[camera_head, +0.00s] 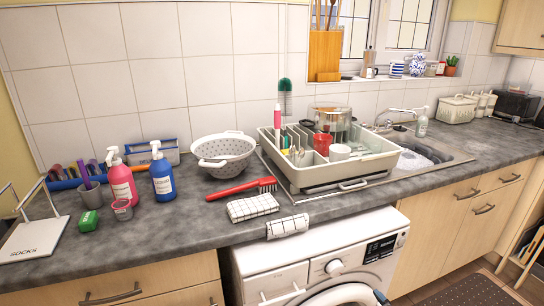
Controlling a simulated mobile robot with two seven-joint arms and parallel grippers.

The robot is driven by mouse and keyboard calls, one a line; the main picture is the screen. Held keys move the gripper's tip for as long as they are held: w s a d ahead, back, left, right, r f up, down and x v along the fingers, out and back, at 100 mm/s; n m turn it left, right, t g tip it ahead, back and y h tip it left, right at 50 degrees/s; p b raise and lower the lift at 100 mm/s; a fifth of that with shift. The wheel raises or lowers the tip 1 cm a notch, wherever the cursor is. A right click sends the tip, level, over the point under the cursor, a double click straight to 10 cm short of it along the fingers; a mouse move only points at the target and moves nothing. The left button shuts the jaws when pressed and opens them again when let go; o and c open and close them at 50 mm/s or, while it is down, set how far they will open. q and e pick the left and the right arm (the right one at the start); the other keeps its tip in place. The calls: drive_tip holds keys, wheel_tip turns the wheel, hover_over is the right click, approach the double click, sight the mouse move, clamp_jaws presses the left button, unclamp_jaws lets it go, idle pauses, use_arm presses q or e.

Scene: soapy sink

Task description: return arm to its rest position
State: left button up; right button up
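Neither of my grippers shows in the head view, and no arm of mine can be made out over the counter. The grey worktop (150,225) runs across the view. A white dish rack (290,172) with a red cup (322,144) and other dishes stands on it beside the sink (440,152), which holds suds. A red-handled brush (240,188) and a checked cloth (252,207) lie in front of the rack.
A colander (223,152), a pink bottle (121,180), a blue bottle (162,177) and a socks stand (38,238) occupy the left counter. A washing machine (310,262) is below.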

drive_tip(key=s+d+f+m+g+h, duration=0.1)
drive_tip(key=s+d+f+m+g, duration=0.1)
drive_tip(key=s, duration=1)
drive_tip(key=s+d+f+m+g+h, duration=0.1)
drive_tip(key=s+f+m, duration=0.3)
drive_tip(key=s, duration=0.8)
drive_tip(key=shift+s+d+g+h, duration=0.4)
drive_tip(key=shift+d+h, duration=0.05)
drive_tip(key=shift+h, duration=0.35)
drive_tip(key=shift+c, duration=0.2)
